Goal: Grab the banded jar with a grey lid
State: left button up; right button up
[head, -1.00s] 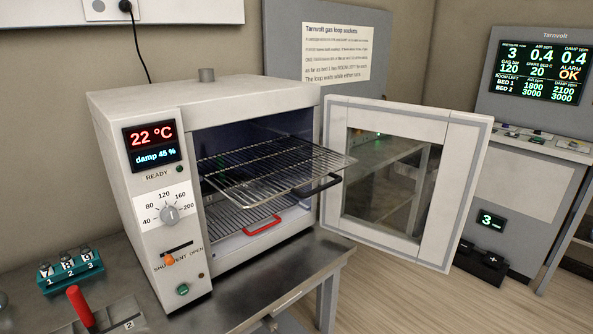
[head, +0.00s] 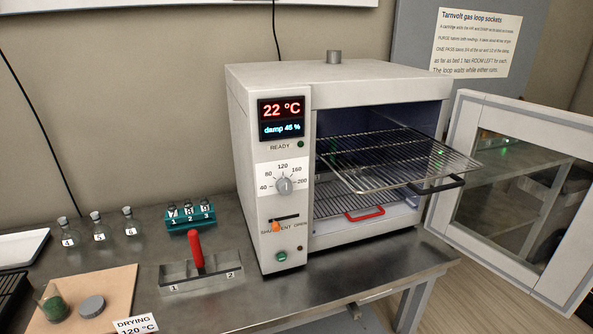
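A small clear jar (head: 52,303) with green contents stands at the lower left on a tan board. A round grey lid-like disc (head: 92,306) lies beside it, apart from it. I cannot make out a band on the jar at this size. No other lidded jar is clearly visible. Neither of my grippers is in view.
The board (head: 118,283) lies on a steel bench (head: 330,292). Small numbered flasks (head: 97,227), a teal vial rack (head: 190,217) and a red-handled block (head: 198,268) stand nearby. An oven (head: 250,175) has its door (head: 452,150) open to the right, with a wire shelf (head: 400,155) sticking out.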

aim_at(49, 298)
jog(key=u, duration=1.6)
